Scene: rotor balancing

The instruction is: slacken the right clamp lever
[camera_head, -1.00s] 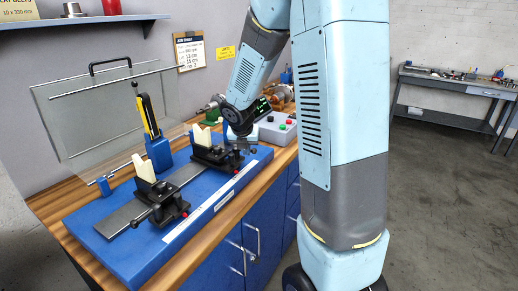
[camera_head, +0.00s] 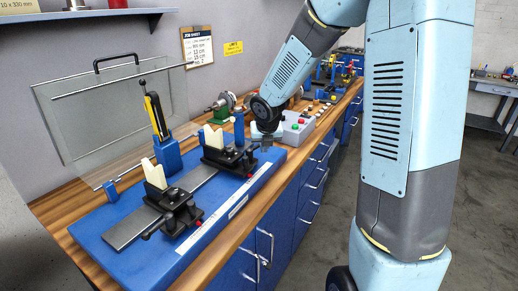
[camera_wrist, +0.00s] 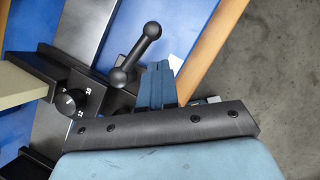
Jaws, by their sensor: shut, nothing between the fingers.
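The right clamp lever (camera_wrist: 137,56) is a black bar with a ball at each end. In the wrist view it lies slanted beside the right pedestal's dark block. My gripper (camera_wrist: 155,72) is shut and empty, its blue-grey fingertips just right of the lever's lower ball; I cannot tell if they touch. In the head view my gripper (camera_head: 266,140) hangs just right of the right pedestal (camera_head: 226,159), which has a cream V-block on top. The lever is hard to make out there. The left pedestal (camera_head: 173,207) stands nearer on the same blue bed (camera_head: 125,258).
A clear guard panel (camera_head: 105,130) with a black handle stands behind the bed. A blue post with a yellow part (camera_head: 155,118) stands behind the pedestals. A grey button box (camera_head: 295,130) is just beyond my gripper. Wooden bench top (camera_head: 75,240) borders the bed.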

